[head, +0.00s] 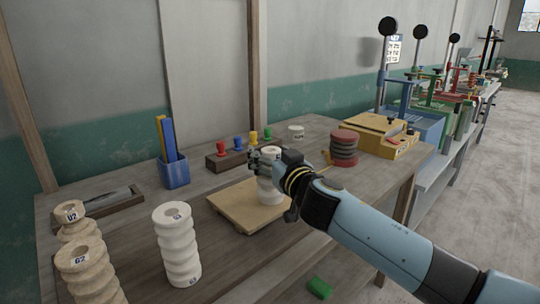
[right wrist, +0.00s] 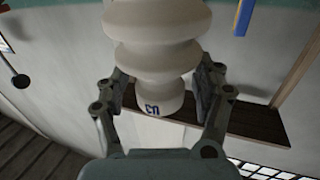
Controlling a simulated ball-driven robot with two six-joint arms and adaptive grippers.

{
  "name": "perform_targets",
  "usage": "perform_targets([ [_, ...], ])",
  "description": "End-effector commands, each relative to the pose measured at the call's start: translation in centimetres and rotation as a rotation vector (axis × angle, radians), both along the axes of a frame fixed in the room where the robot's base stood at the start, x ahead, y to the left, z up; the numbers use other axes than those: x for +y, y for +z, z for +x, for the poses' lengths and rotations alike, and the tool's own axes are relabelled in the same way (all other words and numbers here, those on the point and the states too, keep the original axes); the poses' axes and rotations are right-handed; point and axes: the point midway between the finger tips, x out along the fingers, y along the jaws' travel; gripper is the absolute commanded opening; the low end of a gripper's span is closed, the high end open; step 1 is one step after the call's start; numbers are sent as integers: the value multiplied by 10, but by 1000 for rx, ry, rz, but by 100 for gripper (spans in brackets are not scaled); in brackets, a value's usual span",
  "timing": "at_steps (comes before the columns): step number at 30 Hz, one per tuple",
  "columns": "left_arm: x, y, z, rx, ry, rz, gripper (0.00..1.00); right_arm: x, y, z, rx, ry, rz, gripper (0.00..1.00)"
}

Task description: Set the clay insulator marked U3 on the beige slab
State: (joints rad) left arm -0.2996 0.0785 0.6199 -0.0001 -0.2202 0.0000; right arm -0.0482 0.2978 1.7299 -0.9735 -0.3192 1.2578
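My right gripper (head: 268,165) is shut around the upper part of a white ribbed insulator (head: 269,191), which is upright over the beige slab (head: 232,207). I cannot tell whether its base touches the slab. In the right wrist view the insulator (right wrist: 155,58) is between the two fingers (right wrist: 163,92), and its mark, upside down there, reads as U3. Another white insulator (head: 177,245), marked apparently G3, stands on the table left of the slab. Two tan insulators, marked U2 (head: 72,213) and G2 (head: 85,265), stand at the front left. My left gripper is not in view.
Behind the slab are a blue holder (head: 174,173) and a block with coloured knobs (head: 228,158). A dark red stack (head: 344,147) and a yellow box (head: 382,137) stand to the right. A tray (head: 110,201) lies at the left.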

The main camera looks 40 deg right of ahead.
Motion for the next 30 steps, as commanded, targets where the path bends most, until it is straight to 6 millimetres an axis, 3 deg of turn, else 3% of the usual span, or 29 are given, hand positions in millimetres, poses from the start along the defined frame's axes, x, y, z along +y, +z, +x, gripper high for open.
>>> perform_targets([
  [10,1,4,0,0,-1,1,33,1,3,-3,0,0,0,68],
  [24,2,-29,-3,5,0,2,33,25,-1,-96,2,2,1,68],
  [30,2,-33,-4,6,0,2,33,30,1,-115,1,1,-1,68],
])
